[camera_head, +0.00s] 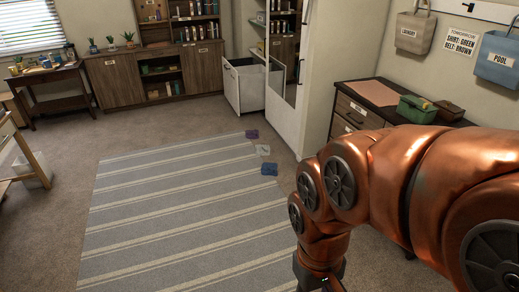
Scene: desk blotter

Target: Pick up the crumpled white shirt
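A small crumpled white cloth (262,150), which looks like the shirt, lies on the floor at the right edge of the striped rug. A purple cloth (252,134) lies just behind it and a blue cloth (269,169) just in front of it. The three are close together but apart. My copper-coloured arm comes in from the right and bends down at the bottom. Only the dark upper part of my gripper (318,284) shows at the bottom edge, nearer than the white cloth and to its right. Its fingers are cut off by the frame.
A white cabinet (315,75) and an open drawer (244,86) stand behind the cloths. A dark dresser (345,112) with a blotter (373,92) and a green box (417,109) is at right. Bags labelled laundry (415,32) and pool (498,60) hang above. The striped rug (170,215) is clear.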

